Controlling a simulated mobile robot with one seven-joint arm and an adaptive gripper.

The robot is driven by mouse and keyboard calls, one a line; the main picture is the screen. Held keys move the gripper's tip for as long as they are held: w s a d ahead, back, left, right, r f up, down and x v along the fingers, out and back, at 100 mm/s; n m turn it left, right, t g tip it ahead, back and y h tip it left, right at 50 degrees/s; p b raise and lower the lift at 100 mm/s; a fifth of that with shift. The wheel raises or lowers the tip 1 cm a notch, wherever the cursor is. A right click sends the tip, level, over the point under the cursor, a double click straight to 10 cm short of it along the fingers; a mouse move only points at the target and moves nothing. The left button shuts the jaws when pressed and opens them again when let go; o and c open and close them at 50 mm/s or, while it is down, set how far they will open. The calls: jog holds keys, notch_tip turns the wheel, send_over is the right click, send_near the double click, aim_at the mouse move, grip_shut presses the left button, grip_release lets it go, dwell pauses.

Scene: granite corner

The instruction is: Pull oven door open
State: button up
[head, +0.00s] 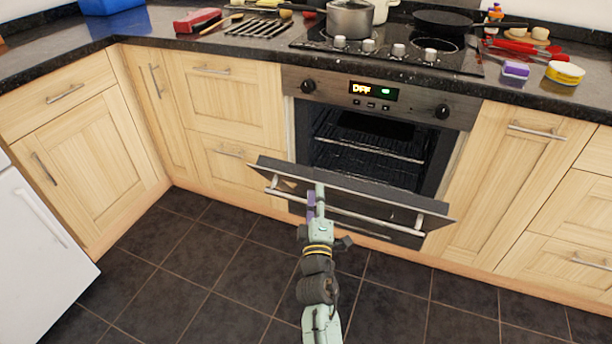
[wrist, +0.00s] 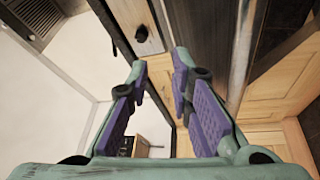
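The oven (head: 370,140) is built in under the hob. Its door (head: 360,192) is partly open, tilted out and down, and the dark cavity with wire racks shows above it. A metal bar handle (head: 375,222) runs along the door's front near its top edge. My gripper (head: 315,199) is at the left part of the door, overlapping the handle in the head view. In the wrist view its purple-padded fingers (wrist: 161,72) are apart, with nothing clearly held between them. Whether a finger touches the door or handle cannot be told.
Wooden cabinets (head: 225,105) flank the oven. A white appliance (head: 35,255) stands at the left. The tiled floor (head: 390,295) in front is clear. A pot (head: 350,20) and a black pan (head: 443,20) stand on the hob above.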

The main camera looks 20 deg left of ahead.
jog(key=w+a+r+m+h, duration=0.1)
jog(key=a+m, duration=0.1)
jog(key=m, duration=0.1)
jog(key=w+a+r+m+h, duration=0.1)
jog(key=a+r+m, duration=0.1)
jog(key=a+m, duration=0.1)
jog(key=w+a+r+m+g+h+b, duration=0.1)
jog(key=a+m, duration=0.1)
jog(key=m, duration=0.1)
jog(key=shift+w+a+r, duration=0.2)
jog(key=shift+a+r, duration=0.15)
jog(key=shift+r, duration=0.05)
grip_shut()
jog(key=a+r+m+g+h, duration=0.3)
jog(key=a+r+m, duration=0.1)
jog(key=m, duration=0.5)
jog(key=m+p, duration=0.1)
send_over(289, 164)
jog(key=r+x, duration=0.1)
jog(key=x, duration=0.2)
notch_tip(289, 164, down, 3)
jog(key=shift+w+r+h, duration=0.1)
jog(key=shift+w+h, duration=0.1)
jog(key=shift+h, duration=0.2)
jog(key=s, duration=0.1)
jog(key=s+f+p, duration=0.1)
jog(key=shift+s+f, duration=0.2)
jog(key=shift+s, duration=0.05)
jog(key=shift+s+f, duration=0.35)
jog(key=shift+s, duration=0.1)
